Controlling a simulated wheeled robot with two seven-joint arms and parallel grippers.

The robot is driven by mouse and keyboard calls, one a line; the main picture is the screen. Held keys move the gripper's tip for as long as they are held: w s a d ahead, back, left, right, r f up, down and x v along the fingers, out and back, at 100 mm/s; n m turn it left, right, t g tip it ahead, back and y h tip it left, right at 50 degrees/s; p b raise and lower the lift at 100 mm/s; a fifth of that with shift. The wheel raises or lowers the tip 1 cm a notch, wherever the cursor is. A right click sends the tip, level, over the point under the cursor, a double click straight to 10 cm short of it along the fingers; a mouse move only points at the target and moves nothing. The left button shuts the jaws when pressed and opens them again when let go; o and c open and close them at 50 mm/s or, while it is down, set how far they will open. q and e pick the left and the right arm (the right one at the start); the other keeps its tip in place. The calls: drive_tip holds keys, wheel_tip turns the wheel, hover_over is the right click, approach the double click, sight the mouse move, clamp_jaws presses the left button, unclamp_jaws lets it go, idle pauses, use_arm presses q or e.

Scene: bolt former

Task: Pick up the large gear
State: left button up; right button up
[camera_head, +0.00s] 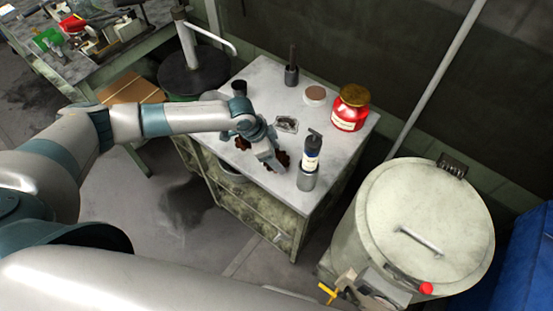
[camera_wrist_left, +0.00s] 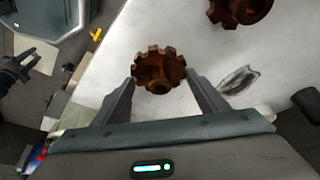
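Two rusty brown toothed gears lie on the light-topped cabinet (camera_head: 262,79). One gear (camera_head: 284,158) is at my left gripper (camera_head: 272,163); in the left wrist view this gear (camera_wrist_left: 160,70) shows between the tips of the two open fingers, with no clear contact. The other gear (camera_head: 242,143) is beside the gripper on its left; in the left wrist view this gear (camera_wrist_left: 240,10) is cut off by the top edge and looks somewhat bigger. I cannot tell for certain which is the large one.
A black-topped bottle (camera_head: 312,152) in a grey holder stands right of the gripper. A red jar (camera_head: 350,107), a round tin (camera_head: 315,95) and a small dark-grey dish (camera_head: 287,124) are behind it. A pale drum (camera_head: 425,215) stands right of the cabinet.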

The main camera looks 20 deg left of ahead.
sight(277, 154)
use_arm(q)
drive_tip(key=shift+w+r, duration=0.1)
drive_tip(key=c, duration=0.8)
drive_tip(key=shift+c, duration=0.2)
drive_tip(key=shift+r+b, duration=0.4)
drive_tip(key=shift+r, duration=0.4)
wheel_tip(277, 154, up, 7)
drive_tip(key=shift+r+b, duration=0.1)
drive_tip(key=shift+b, duration=1.05)
drive_tip(key=shift+r, duration=0.6)
